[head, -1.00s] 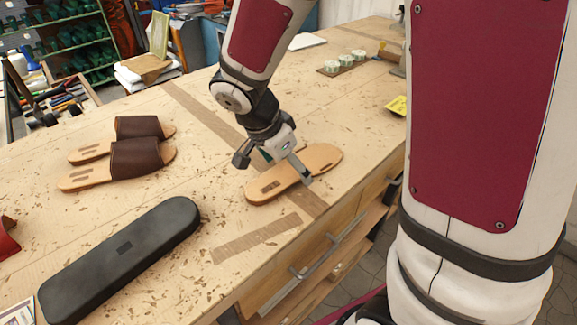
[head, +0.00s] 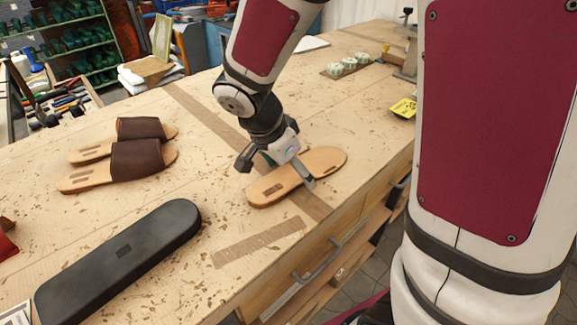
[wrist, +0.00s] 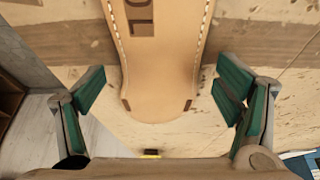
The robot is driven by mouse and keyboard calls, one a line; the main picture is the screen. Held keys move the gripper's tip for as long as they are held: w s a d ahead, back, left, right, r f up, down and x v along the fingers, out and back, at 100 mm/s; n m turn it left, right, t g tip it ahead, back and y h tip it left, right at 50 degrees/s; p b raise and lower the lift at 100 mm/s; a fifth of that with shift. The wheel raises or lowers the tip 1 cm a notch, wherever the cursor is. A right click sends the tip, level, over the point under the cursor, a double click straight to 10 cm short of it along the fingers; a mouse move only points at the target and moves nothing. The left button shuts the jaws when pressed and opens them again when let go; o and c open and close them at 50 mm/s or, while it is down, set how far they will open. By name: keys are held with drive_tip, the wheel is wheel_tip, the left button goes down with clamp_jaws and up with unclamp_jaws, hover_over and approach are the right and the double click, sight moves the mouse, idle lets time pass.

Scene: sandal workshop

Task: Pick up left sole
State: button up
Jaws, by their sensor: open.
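A tan leather sole (head: 268,188) with a stitched edge lies flat on the workbench near its front edge, under my gripper. In the wrist view the sole (wrist: 160,70) runs down from the top, with its rounded end between my fingers. My gripper (head: 278,177) is open, one finger on each side of the sole. The wrist view shows my gripper (wrist: 160,100) with green pads apart from the sole on both sides. My gripper hides part of the sole's middle in the head view.
A pair of sandals with dark brown straps (head: 143,160) stands on the left of the workbench (head: 205,150). A long black case (head: 120,255) lies in front of them. Small pale rolls (head: 348,64) and a yellow card (head: 403,107) are at the right. Drawers with handles are below the edge.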

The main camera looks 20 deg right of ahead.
drive_tip(key=shift+s, duration=0.1)
drive_tip(key=c, duration=1.7)
drive_tip(key=shift+s+f, duration=0.1)
drive_tip(key=shift+d, duration=0.1)
drive_tip(key=shift+r+p, duration=0.2)
drive_tip(key=shift+p, duration=0.2)
